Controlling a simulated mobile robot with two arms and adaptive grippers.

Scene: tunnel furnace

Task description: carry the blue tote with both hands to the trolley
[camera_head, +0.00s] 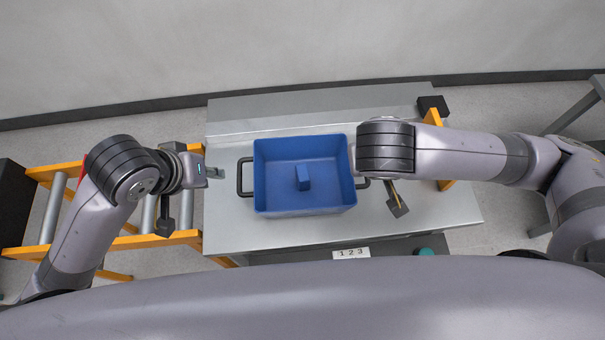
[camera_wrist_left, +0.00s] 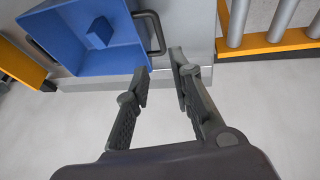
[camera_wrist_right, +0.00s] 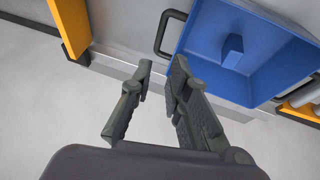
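The blue tote (camera_head: 266,185) stands upright on the grey metal table, with a small blue block (camera_head: 303,178) inside. It has a dark handle on its left side (camera_head: 241,178) and another on its right (camera_head: 364,183). My left gripper (camera_head: 190,200) is open and empty to the left of the left handle, apart from it; the left wrist view shows its fingers (camera_wrist_left: 160,67) short of that handle (camera_wrist_left: 157,35). My right gripper (camera_wrist_right: 161,66) is open and empty beside the right handle (camera_wrist_right: 163,35), not around it. In the head view my right arm hides much of it. I cannot make out a trolley.
The table (camera_head: 230,222) has bare metal around the tote. A roller conveyor with an orange frame (camera_head: 120,243) stands at the left. An orange bar (camera_head: 433,118) stands at the table's right. A "1 2 3" label (camera_head: 351,253) is at the front edge. A wall closes the back.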

